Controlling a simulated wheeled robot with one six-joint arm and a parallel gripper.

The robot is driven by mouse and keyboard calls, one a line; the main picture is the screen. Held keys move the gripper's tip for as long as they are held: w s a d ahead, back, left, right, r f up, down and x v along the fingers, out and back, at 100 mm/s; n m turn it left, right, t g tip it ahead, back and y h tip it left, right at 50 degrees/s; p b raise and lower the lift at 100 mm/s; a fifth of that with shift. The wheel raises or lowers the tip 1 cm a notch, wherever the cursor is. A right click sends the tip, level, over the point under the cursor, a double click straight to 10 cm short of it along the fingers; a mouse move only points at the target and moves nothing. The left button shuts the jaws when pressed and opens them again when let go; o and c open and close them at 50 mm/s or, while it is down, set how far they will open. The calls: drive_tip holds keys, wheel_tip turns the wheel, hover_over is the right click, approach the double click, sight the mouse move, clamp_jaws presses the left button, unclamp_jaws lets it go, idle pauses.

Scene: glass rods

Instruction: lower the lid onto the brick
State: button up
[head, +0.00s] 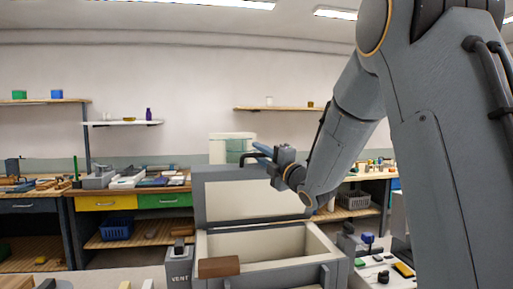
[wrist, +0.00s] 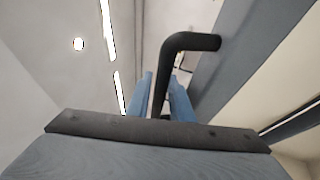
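The lid (head: 250,200) of a grey chest with a cream lining stands raised at the chest's back. A black bent handle (head: 250,155) is at the lid's top edge; it also shows in the wrist view (wrist: 192,42). My gripper (head: 262,150) is at this handle. In the wrist view its blue fingers (wrist: 163,88) lie on both sides of the handle bar, close against it, and look shut on it. The brown brick (head: 219,267) lies on the front left rim of the chest, well below the lid.
The open chest (head: 318,243) is empty as far as I see. A box marked VENT (head: 179,268) stands at its left. Workbenches with drawers (head: 160,201) line the wall behind. A low surface with small items (head: 385,270) is at the right.

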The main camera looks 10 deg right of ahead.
drive_tip(key=shift+x, duration=0.75)
drive_tip(key=shift+c, duration=0.4)
clamp_jaws()
drive_tip(key=shift+f, duration=0.15)
